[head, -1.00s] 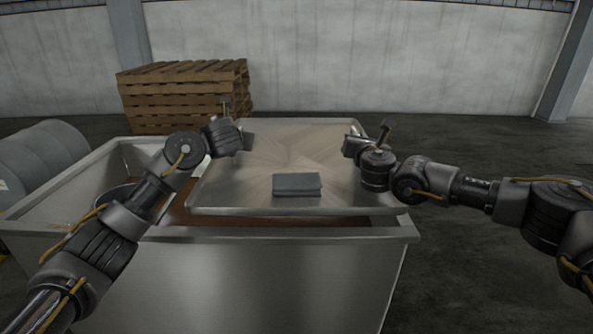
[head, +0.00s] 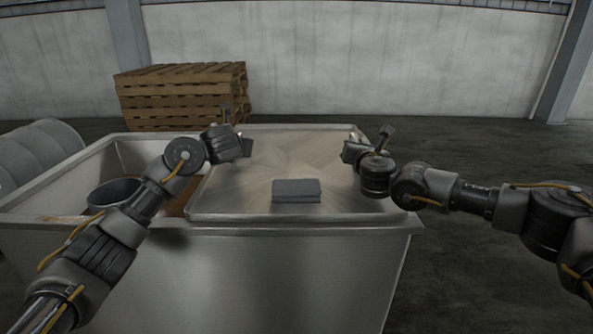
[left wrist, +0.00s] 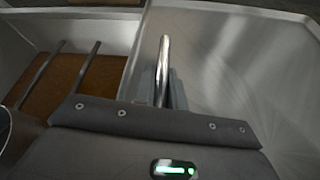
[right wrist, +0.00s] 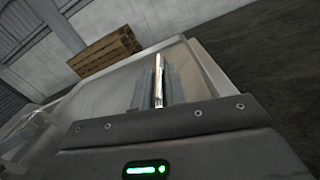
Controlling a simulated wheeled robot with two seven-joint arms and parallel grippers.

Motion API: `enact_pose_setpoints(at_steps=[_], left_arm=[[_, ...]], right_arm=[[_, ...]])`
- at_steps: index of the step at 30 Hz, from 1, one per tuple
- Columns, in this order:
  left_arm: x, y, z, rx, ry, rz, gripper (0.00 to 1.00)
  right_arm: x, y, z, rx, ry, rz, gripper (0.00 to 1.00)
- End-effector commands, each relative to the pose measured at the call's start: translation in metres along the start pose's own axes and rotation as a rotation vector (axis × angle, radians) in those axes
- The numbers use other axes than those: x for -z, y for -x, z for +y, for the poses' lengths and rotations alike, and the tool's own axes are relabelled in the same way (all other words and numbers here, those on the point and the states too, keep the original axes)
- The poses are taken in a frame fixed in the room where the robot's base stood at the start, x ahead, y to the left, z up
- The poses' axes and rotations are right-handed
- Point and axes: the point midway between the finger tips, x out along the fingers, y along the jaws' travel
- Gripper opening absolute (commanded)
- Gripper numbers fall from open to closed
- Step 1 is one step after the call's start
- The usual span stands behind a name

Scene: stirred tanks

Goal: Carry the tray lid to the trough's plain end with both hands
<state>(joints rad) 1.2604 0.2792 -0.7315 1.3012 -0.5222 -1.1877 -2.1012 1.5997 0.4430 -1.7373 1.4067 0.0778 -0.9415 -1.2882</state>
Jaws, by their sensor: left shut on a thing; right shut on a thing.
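The tray lid (head: 250,207) is a wide, shallow, shiny metal tray with a raised rim. It lies over the right end of the metal trough (head: 270,275) and looks about level. I cannot tell whether it touches the trough's rim. A grey block (head: 296,190) lies flat on it. My left gripper (head: 245,147) is shut on the lid's left side; a bright bar (left wrist: 164,60) stands between its fingers in the left wrist view. My right gripper (head: 349,150) is shut on the right side; a similar bar (right wrist: 158,75) shows in the right wrist view.
The trough's left part is open, with a dark round bucket (head: 113,192) and a brown surface inside. Stacked wooden pallets (head: 180,95) stand behind. The floor (head: 490,155) at the right is clear.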

Motion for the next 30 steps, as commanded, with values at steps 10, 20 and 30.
enact_pose_setpoints(at_steps=[10,20,30], left_arm=[[0.005,-0.002,-0.001,-0.001,0.0,0.0,0.34],[0.005,0.007,-0.003,0.004,0.0,0.001,0.34],[0.004,0.071,-0.005,0.01,0.004,-0.001,0.34]], right_arm=[[0.004,0.0,-0.002,0.003,-0.002,-0.002,0.36],[0.005,0.0,-0.001,0.001,0.0,-0.001,0.36],[0.005,0.0,-0.001,0.001,0.0,0.0,0.36]])
